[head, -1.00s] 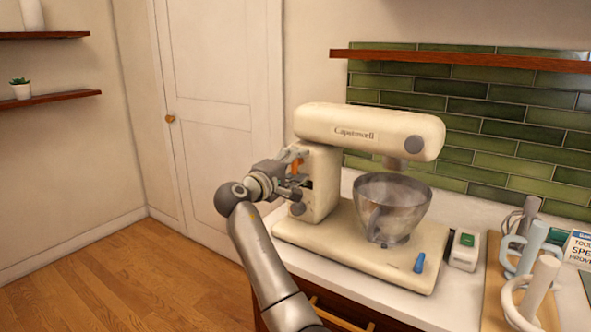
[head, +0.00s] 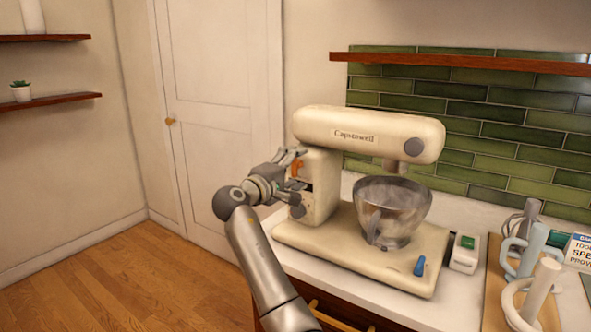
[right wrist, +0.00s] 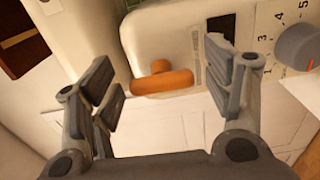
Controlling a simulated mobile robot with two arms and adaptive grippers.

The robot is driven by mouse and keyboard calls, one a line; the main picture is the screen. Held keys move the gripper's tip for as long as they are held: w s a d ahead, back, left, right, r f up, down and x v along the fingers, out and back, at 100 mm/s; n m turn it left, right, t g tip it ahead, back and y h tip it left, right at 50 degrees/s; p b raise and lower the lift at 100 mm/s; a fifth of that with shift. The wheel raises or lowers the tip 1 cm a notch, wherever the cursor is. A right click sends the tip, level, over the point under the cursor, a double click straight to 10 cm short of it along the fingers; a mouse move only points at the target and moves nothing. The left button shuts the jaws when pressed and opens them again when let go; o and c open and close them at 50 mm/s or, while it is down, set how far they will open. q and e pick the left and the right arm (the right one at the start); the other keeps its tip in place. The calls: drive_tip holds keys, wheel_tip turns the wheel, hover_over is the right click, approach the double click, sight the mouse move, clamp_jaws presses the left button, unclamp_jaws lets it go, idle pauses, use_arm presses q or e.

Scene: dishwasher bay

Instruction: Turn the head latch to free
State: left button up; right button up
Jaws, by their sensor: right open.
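The cream stand mixer (head: 368,125) stands on the white counter. Its orange head latch (head: 296,169) is on the side of the column facing my arm. In the right wrist view the latch (right wrist: 161,79) is a T-shaped lever with a long bar and a short round stub. My right gripper (head: 297,172) is at the column; in the wrist view its open fingers (right wrist: 160,88) stand to either side of the latch, with visible gaps on both sides. The gripper holds nothing. My left gripper does not show.
A grey speed knob (right wrist: 299,46) with a numbered dial is beside the latch. A blue lever (head: 419,266) is on the base. A small device with a green button (head: 465,252) and mixing tools (head: 530,262) stand at right.

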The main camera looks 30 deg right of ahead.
drive_tip(key=v, duration=1.1)
drive_tip(key=shift+s+a, duration=0.15)
drive_tip(key=shift+a, duration=0.15)
drive_tip(key=shift+f, duration=0.15)
